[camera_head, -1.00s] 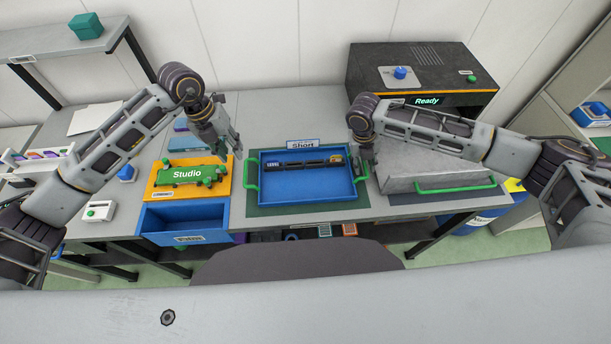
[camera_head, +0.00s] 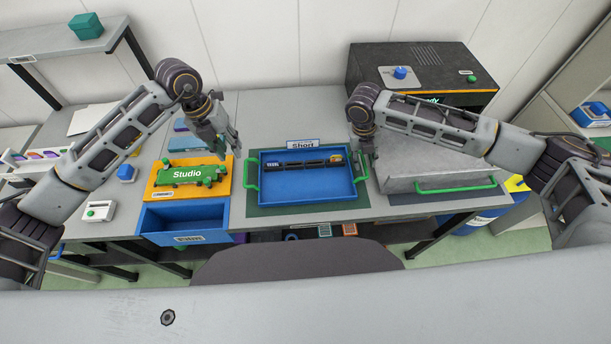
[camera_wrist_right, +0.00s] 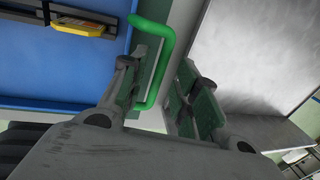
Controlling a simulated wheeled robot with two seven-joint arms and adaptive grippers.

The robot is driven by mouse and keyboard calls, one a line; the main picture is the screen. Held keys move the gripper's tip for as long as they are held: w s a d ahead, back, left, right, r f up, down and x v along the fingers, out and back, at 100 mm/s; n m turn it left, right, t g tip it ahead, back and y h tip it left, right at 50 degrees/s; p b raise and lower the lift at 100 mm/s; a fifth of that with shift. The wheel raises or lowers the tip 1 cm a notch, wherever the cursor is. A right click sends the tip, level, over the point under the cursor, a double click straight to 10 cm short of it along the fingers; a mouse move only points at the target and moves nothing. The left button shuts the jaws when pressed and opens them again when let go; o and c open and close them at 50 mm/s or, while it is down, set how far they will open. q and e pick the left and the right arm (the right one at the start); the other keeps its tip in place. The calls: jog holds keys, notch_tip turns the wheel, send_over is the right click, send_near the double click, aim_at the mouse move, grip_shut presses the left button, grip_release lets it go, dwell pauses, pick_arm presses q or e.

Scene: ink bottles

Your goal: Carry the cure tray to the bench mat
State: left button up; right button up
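The blue cure tray (camera_head: 305,196) has a green handle at each end and lies flat on a dark green mat (camera_head: 268,211) on the bench. A dark bar with a yellow end (camera_head: 303,164) lies in it. My left gripper (camera_head: 236,152) is above and just left of the tray's left handle (camera_head: 251,174); its finger gap is unclear. My right gripper (camera_head: 367,150) is at the tray's right end, partly hidden by my arm. In the right wrist view, its fingers (camera_wrist_right: 160,97) are apart, with the green right handle (camera_wrist_right: 168,40) between them, nearer the left finger.
A grey box with a green handle (camera_head: 455,188) stands right of the tray. An orange board with a green "Studio" piece (camera_head: 190,176) and a blue bin (camera_head: 186,221) are at left. A "Short" sign (camera_head: 303,144) stands behind the tray. A black machine (camera_head: 430,65) is at the back right.

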notch_tip(320, 180, up, 9)
jog(key=a, duration=0.1)
jog(key=shift+a, duration=0.35)
jog(key=shift+f, duration=0.1)
dwell(0.5)
